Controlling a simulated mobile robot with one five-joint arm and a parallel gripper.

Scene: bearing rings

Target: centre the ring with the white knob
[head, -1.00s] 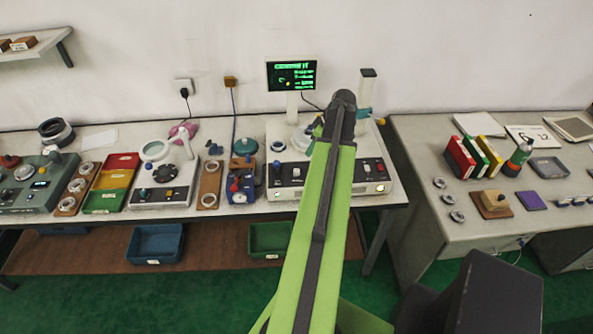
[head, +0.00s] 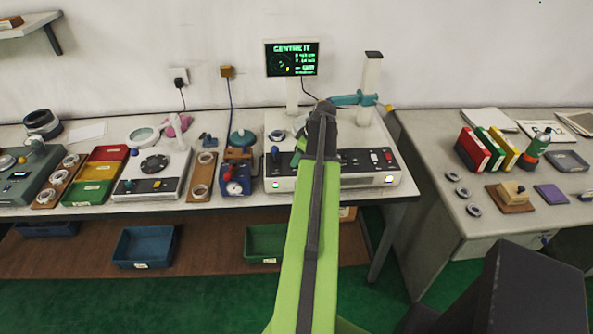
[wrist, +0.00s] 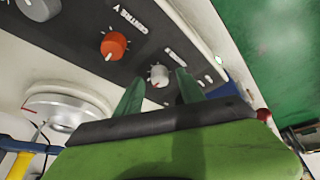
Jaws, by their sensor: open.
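The small white knob (wrist: 158,75) is on the dark control panel (wrist: 85,35) in the wrist view. My gripper (wrist: 159,82) is open, with its two green fingers on either side of the white knob; I cannot tell whether they touch it. A silver round plate (wrist: 70,103) with red marks, seemingly the ring's seat, lies at the left of the wrist view. In the head view my arm hides most of the ring area and the white knob. The screen (head: 291,59) reads "CENTRE IT" and shows a round figure.
An orange knob (wrist: 115,45) sits on the same panel, left of the white knob. A teal arm (head: 352,99) on a white post (head: 371,75) stands behind my gripper. A red-and-blue gauge (head: 235,179) stands left of the machine.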

